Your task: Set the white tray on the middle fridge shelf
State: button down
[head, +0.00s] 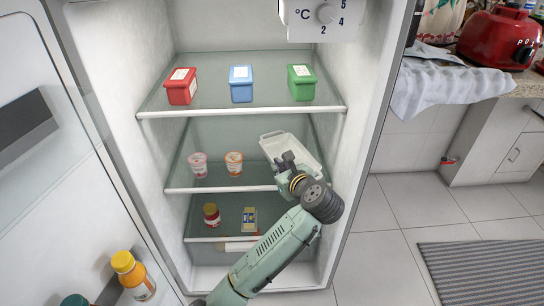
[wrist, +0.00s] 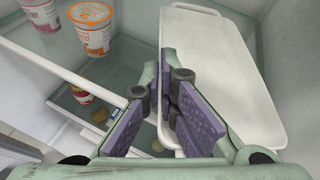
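The white tray (head: 302,149) is a shallow oblong with rounded corners, at the right side of the middle fridge shelf (head: 221,188). It lies at an angle in the head view; I cannot tell whether its underside touches the glass. In the wrist view the tray (wrist: 222,60) fills the right side. My gripper (head: 284,164) reaches its near left edge. In the wrist view my gripper (wrist: 168,95) has its fingers close together on either side of the tray's left rim, shut on it. The right finger covers part of the tray, and the contact itself is hidden.
A pink cup (head: 198,165) and an orange cup (head: 233,164) stand left on the middle shelf. Red (head: 181,87), blue (head: 241,85) and green (head: 301,83) boxes stand above. The fridge's right wall is close to the tray.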

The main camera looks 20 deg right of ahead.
jog(key=w, duration=0.2)
jog(key=w+d, duration=0.1)
jog(key=w, duration=0.2)
jog(key=w+d, duration=0.1)
jog(key=w, duration=0.1)
jog(key=shift+w+f, duration=0.25)
jog(key=shift+f, duration=1.85)
jog(key=shift+f, duration=0.15)
jog(key=c, duration=1.8)
grip_release()
jog(key=shift+r, duration=0.2)
jog(key=v, duration=1.2)
